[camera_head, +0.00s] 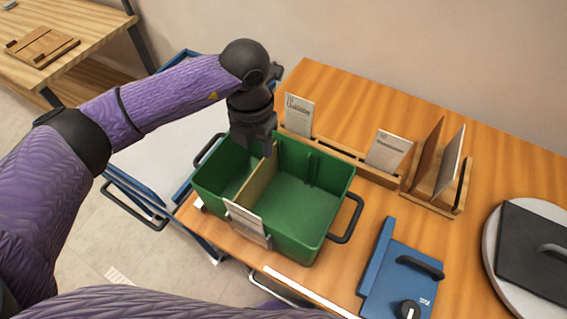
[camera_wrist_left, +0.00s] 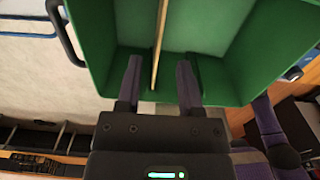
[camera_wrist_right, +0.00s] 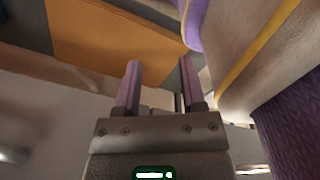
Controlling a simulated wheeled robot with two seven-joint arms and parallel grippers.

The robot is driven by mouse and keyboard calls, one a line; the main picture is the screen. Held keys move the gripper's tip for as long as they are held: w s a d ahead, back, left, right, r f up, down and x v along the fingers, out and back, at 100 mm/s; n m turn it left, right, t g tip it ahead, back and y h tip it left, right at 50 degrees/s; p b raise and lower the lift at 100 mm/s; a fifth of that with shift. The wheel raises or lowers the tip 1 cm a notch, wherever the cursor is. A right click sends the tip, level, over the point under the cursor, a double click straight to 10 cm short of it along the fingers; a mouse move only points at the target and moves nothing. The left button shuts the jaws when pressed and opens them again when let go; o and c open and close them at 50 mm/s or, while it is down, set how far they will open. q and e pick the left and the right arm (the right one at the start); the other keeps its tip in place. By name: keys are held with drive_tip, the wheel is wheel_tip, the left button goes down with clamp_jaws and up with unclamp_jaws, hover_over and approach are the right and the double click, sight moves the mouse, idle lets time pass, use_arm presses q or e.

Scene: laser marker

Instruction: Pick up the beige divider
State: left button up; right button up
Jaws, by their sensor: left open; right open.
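The beige divider (camera_head: 258,184) stands upright across the inside of the green bin (camera_head: 306,240) on the wooden table, splitting it in two. My left gripper (camera_head: 268,150) is above the far end of the divider, pointing down. In the left wrist view the divider (camera_wrist_left: 159,45) shows as a thin edge between the two open fingers of the left gripper (camera_wrist_left: 158,85), apart from both. The right gripper (camera_wrist_right: 157,85) is open and empty in the right wrist view; it is not seen in the head view.
A wooden rack (camera_head: 350,158) with cards stands behind the bin, and a slotted holder (camera_head: 432,199) with upright panels is to its right. A blue device (camera_head: 385,270) and a round plate with a black slab (camera_head: 535,245) lie at the right. A blue cart (camera_head: 150,165) is at the left.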

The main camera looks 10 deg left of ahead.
sight(257, 168)
use_arm(q)
drive_tip(key=f, duration=0.6)
drive_tip(key=s+f+b, duration=0.1)
drive_tip(key=f, duration=0.2)
drive_tip(key=shift+a+f, duration=0.2)
clamp_jaws()
